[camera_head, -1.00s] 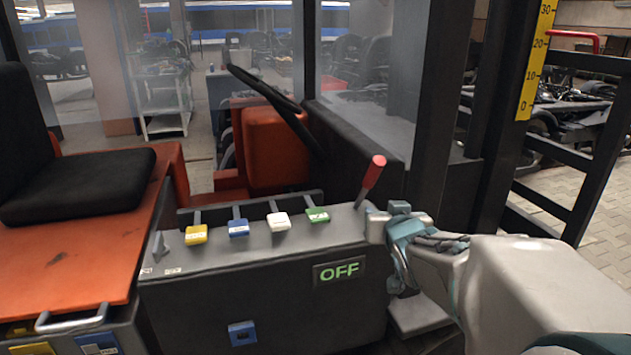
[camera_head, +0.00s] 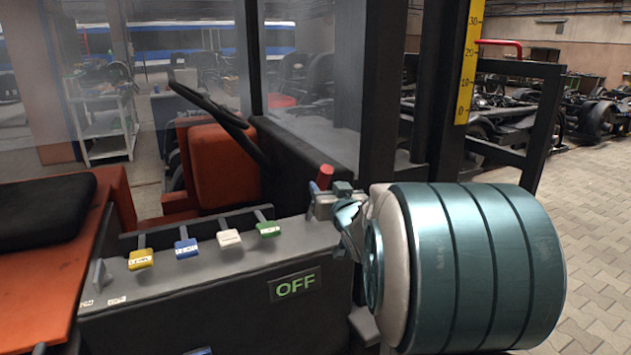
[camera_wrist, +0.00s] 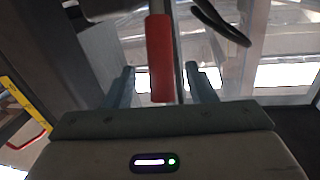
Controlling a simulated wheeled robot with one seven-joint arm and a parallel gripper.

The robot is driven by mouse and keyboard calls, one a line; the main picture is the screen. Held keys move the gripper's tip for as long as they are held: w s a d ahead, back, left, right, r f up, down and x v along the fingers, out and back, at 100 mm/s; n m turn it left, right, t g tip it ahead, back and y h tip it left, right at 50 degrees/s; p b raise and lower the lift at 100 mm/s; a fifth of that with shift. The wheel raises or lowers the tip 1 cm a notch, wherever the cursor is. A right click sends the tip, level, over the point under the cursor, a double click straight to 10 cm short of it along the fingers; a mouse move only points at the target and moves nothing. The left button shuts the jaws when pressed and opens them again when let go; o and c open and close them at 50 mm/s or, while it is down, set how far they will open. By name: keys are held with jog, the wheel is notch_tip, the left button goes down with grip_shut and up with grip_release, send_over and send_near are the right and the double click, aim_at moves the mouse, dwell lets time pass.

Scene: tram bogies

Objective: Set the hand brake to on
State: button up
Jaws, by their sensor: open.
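The hand brake lever has a red grip (camera_head: 325,176), at the right end of the grey console (camera_head: 205,268). A lit sign (camera_head: 295,285) on the console's front reads OFF. My gripper (camera_head: 318,192) is at the lever, its jaws open, and partly hides the lever's lower part in the head view. In the wrist view the red grip (camera_wrist: 160,58) stands between the two open fingers of my gripper (camera_wrist: 160,85), apart from both and nearer the left one.
Yellow (camera_head: 141,258), blue (camera_head: 187,248), white (camera_head: 229,238) and green (camera_head: 268,229) handled levers line the console, left of the brake. A steering wheel (camera_head: 212,106) stands behind. A dark mast post (camera_head: 365,90) rises close behind my gripper.

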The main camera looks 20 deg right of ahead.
aim_at(325, 184)
jog(key=shift+w+d, duration=0.15)
jog(key=shift+w, duration=1.1)
jog(key=shift+w+d, duration=0.15)
jog(key=shift+w, duration=1.05)
grip_shut()
